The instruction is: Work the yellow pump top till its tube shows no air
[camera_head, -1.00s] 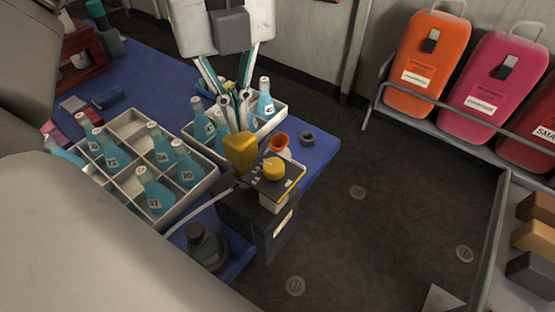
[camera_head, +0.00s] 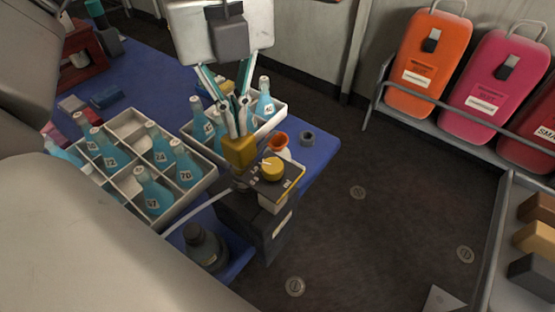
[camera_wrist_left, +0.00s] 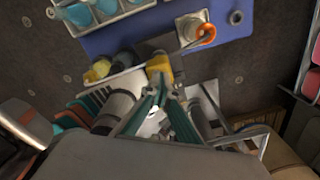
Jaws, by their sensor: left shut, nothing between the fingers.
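The yellow pump top (camera_head: 239,152) stands on a dark unit (camera_head: 258,225) at the table's front edge. It also shows in the left wrist view (camera_wrist_left: 160,67). My left gripper (camera_head: 240,130) is shut and empty, pointing down with its fingertips on or just above the pump top; I cannot tell whether they touch. The fingers also show in the wrist view (camera_wrist_left: 165,92). A pale tube (camera_head: 198,208) runs from below the pump top toward the lower left. Whether it holds air is too small to tell. My right gripper is not in view.
A yellow round knob (camera_head: 273,169) sits close right of the pump top. Two crates (camera_head: 165,222) (camera_head: 276,122) hold blue bottles. An orange-rimmed container (camera_head: 278,141), a grey ring (camera_head: 307,138) and a dark bottle (camera_head: 205,246) stand nearby.

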